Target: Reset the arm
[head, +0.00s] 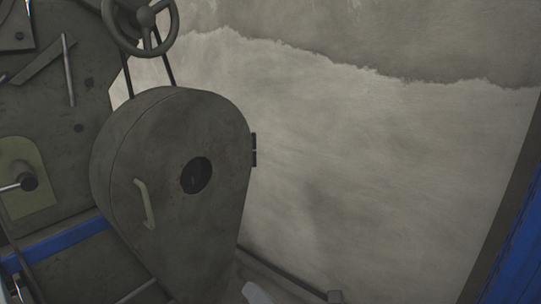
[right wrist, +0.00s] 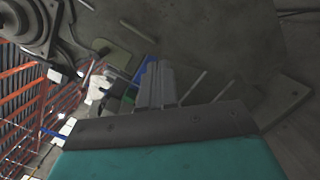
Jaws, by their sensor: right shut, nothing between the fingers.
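My right gripper (right wrist: 157,68) shows in the right wrist view, its grey fingers together and empty, pointing toward the press. A dark grey-green rivet press (head: 84,103) fills the left of the head view. Its teardrop-shaped cover (head: 190,235) has a round dark hole and a pale handle (head: 145,205); it looks closed. I cannot clearly make out the right gripper in the head view; only small pale pieces show at the bottom edge. My left gripper is not in view.
A handwheel (head: 145,15) stands above the cover. A blue bar (head: 70,238) crosses the press at lower left, below a lever with a dark knob (head: 29,183). A worn pale wall (head: 370,160) is behind. A blue panel (head: 518,245) edges the right.

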